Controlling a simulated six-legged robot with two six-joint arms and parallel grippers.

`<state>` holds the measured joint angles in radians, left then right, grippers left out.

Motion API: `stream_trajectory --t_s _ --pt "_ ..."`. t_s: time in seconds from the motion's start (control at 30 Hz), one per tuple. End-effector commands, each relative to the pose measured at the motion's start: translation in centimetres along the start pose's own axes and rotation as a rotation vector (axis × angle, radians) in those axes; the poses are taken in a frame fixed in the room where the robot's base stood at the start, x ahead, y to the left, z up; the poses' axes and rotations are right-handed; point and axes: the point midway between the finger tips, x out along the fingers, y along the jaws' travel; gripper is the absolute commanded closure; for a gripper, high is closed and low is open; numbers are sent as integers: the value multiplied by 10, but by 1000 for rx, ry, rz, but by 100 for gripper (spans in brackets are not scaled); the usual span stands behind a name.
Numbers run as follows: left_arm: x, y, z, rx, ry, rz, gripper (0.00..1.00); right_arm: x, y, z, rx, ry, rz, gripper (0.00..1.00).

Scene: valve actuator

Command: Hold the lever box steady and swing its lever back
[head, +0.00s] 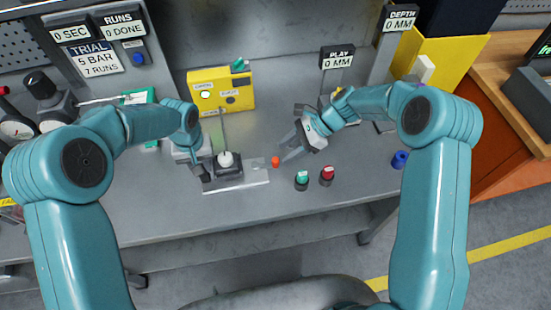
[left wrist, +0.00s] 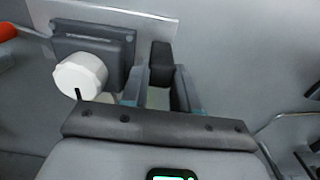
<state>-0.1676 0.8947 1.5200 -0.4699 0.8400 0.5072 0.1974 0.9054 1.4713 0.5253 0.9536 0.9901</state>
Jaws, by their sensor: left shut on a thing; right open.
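The lever box, a dark grey block with a white round knob (head: 226,160), stands on a pale plate (head: 250,178) at the bench's front middle. The box (left wrist: 92,42) and its knob (left wrist: 80,76) also show in the left wrist view. My left gripper (head: 204,174) is at the box's left side, shut on a dark upright tab (left wrist: 161,54) beside the box. An orange tip (head: 275,161), which looks like the lever's end, is right of the box. My right gripper (head: 286,155) is open just right of the orange tip; contact is unclear.
A yellow panel box (head: 222,88) stands behind. Green (head: 302,177) and red (head: 327,172) buttons sit right of the orange tip. A blue round part (head: 400,159) is further right. Gauges (head: 18,128) stand at left. Bare bench lies along the front.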

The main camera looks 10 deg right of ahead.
Motion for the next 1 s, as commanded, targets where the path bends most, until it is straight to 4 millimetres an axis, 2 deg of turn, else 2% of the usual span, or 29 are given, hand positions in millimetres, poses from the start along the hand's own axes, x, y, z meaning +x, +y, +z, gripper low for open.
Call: stream_trajectory --t_s 0.03,0.1,0.3,0.67,0.77,0.8,0.83,1.0 --pt "6 0 5 1 -16 -2 100 13 1 -1 0 -1 4 53" --pt "6 0 5 1 -16 -2 100 27 1 0 0 -1 4 53" --pt "6 0 5 1 -17 -2 100 52 0 0 -1 0 2 53" --pt "6 0 5 1 -17 -2 100 59 0 -1 -2 1 1 53" --pt "6 0 5 2 -17 -2 100 59 0 -1 -2 1 1 82" --pt "6 0 5 1 -17 -2 100 59 0 -1 -2 1 1 95" --pt "6 0 5 1 -17 -2 100 59 0 -1 -2 1 1 100" --pt "6 0 5 1 -17 -2 100 59 0 -1 -2 1 1 100"
